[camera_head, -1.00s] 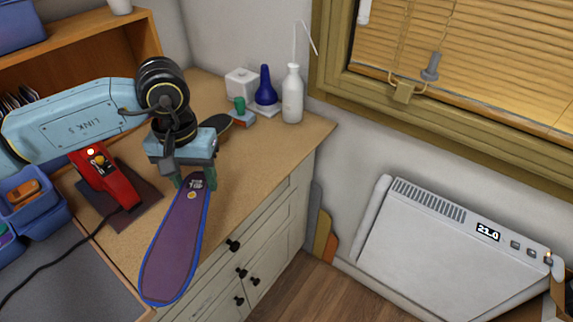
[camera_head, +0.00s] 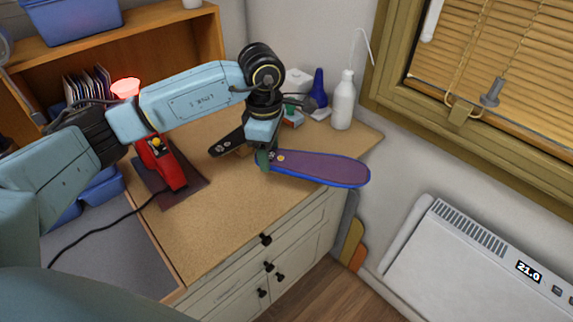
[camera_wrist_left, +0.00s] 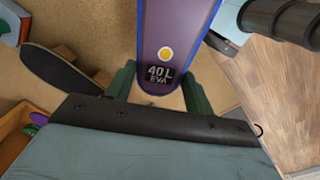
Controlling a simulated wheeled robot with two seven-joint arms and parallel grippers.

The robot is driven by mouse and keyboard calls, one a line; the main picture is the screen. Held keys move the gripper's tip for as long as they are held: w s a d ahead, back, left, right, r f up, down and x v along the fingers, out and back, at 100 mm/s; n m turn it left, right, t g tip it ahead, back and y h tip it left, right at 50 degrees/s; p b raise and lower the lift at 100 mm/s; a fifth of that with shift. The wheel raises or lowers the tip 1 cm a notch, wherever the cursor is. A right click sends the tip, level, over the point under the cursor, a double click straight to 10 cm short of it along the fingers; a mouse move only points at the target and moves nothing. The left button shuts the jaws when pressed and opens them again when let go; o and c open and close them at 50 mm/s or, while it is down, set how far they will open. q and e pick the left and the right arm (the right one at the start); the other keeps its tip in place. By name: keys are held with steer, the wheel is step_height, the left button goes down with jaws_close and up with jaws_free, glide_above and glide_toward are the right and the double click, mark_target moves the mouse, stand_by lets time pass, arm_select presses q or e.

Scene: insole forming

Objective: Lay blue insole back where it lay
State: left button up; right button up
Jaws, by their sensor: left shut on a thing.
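The blue insole (camera_head: 318,168) has a purple top face and a blue rim. It reaches out to the right over the edge of the wooden counter in the head view. My left gripper (camera_head: 265,158) is shut on its narrower end. In the left wrist view the insole (camera_wrist_left: 177,30) extends away between the green fingers of my left gripper (camera_wrist_left: 158,92), with a yellow dot and the label "40 L EVA" near the held end. My right gripper is not in view.
A dark insole (camera_head: 228,142) lies on the counter (camera_head: 225,205), left of my left gripper. A red device (camera_head: 163,165) with a cable stands further left. A white bottle (camera_head: 343,105) and a blue bottle (camera_head: 318,90) stand behind. The counter's front middle is clear.

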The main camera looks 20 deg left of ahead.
mark_target(260, 185)
arm_select(q)
steer(key=a+n, duration=0.1)
steer(key=n, duration=0.4)
steer(key=a+n, duration=0.1)
steer(key=n, duration=0.1)
steer(key=shift+w+a+f+p, duration=0.3)
steer(key=shift+f, duration=0.1)
steer(key=f+n, duration=0.1)
steer(key=f, duration=0.2)
steer(key=a+f+n, duration=0.1)
steer(key=f, duration=0.3)
steer(key=f+n, duration=0.2)
steer(key=f, duration=0.1)
steer(key=shift+w+a+f, duration=0.15)
steer(key=shift+f, duration=0.1)
steer(key=shift+f, duration=0.1)
steer(key=o, duration=1)
step_height(260, 185, up, 12)
steer(key=shift+r, duration=0.15)
